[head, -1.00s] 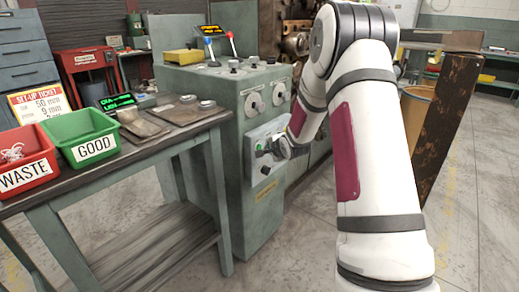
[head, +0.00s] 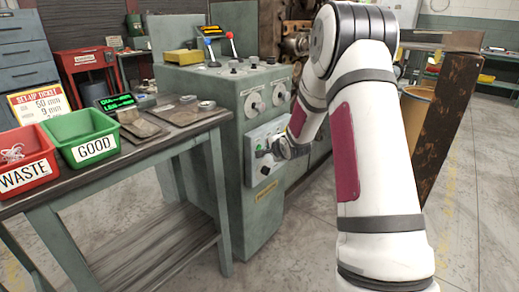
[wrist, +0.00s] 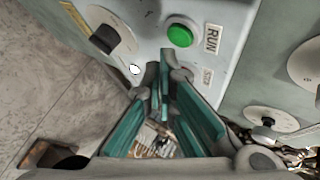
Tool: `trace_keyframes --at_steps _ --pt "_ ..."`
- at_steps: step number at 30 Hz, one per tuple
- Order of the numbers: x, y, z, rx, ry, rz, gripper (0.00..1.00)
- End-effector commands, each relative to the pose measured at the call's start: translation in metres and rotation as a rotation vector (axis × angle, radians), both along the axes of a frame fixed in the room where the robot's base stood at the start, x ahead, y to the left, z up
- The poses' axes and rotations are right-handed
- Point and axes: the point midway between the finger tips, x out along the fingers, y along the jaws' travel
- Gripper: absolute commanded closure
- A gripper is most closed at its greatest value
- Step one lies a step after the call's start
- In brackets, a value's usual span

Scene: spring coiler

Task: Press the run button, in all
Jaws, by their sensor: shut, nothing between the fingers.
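The green run button (wrist: 180,36) is round and sits on the pale control panel beside the RUN label (wrist: 211,40) in the wrist view. My gripper (wrist: 164,75) is shut and empty. In the head view my gripper (head: 264,154) is at the front panel (head: 263,136) of the green machine. I cannot tell whether the fingertips touch the panel. The run button is not clear in the head view.
A black knob (wrist: 103,39) on a pale dial and a small white round part (wrist: 134,70) are near the fingers. A second label (wrist: 207,76) is partly covered. A bench (head: 150,150) with a red WASTE bin (head: 26,178) and green GOOD bin (head: 95,148) stands left.

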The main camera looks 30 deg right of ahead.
Motion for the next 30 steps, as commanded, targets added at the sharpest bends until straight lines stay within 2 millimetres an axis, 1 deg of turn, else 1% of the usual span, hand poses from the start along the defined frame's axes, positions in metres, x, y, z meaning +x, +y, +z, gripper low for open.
trace_keyframes --at_steps 5,13,30 --pt "0.0009 0.0003 0.0000 0.000 0.000 0.000 1.00" --pt "0.0078 0.0030 0.0003 0.000 0.000 0.000 1.00" --pt "0.0099 0.0036 0.0003 0.000 0.000 0.000 1.00"
